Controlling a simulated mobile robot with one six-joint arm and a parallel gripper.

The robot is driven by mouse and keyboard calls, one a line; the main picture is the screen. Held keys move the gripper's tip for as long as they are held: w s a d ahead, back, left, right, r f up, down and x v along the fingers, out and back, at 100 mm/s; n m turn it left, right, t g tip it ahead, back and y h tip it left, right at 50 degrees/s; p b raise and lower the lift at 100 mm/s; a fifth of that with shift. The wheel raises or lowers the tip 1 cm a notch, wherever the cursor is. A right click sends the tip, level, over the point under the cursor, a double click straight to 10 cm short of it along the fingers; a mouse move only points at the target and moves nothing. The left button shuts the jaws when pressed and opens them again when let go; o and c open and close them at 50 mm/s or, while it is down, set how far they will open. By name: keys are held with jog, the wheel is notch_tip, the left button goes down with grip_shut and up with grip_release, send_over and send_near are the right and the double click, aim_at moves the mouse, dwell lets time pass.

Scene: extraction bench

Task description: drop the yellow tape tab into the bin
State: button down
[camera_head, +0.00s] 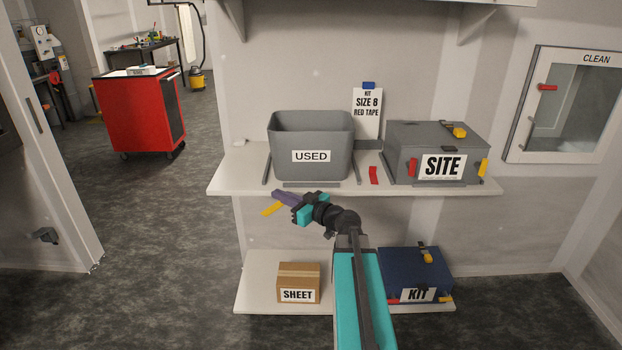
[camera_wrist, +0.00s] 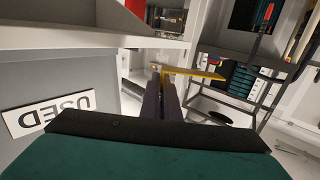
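The yellow tape tab (camera_head: 272,209) is a small flat strip held at the tips of my gripper (camera_head: 284,196). In the wrist view the tab (camera_wrist: 198,74) sticks out to the right from between the closed fingers (camera_wrist: 165,85). The grey bin labelled USED (camera_head: 343,155) stands upright and open-topped on the upper shelf. Its labelled wall also shows on the left of the wrist view (camera_wrist: 85,75). My gripper is in front of the shelf, left of and lower than the bin's rim in the head view. The bin's inner floor is hidden.
A red tab (camera_head: 373,175) lies on the upper shelf (camera_head: 235,172) right of the bin. The grey SITE case (camera_head: 400,150) and a KIT card (camera_head: 367,120) stand nearby. Below are a SHEET box (camera_head: 298,272) and a blue KIT case (camera_head: 395,265). Open floor lies left.

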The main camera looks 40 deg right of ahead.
jog(key=s+a+f+n+g+y, duration=0.1)
jog(key=a+f+n+g+y, duration=0.1)
jog(key=a, duration=0.7)
jog(key=s+a+f+n+g+y, duration=0.2)
jog(key=a+n+y, duration=0.1)
jog(key=a, duration=0.7)
jog(key=s+a+f+n+g+y, duration=0.2)
jog(key=a+y, duration=0.2)
jog(key=a, duration=0.5)
jog(key=shift+a+n+g, duration=0.2)
jog(key=shift+n+g, duration=0.2)
jog(key=shift+d, duration=0.15)
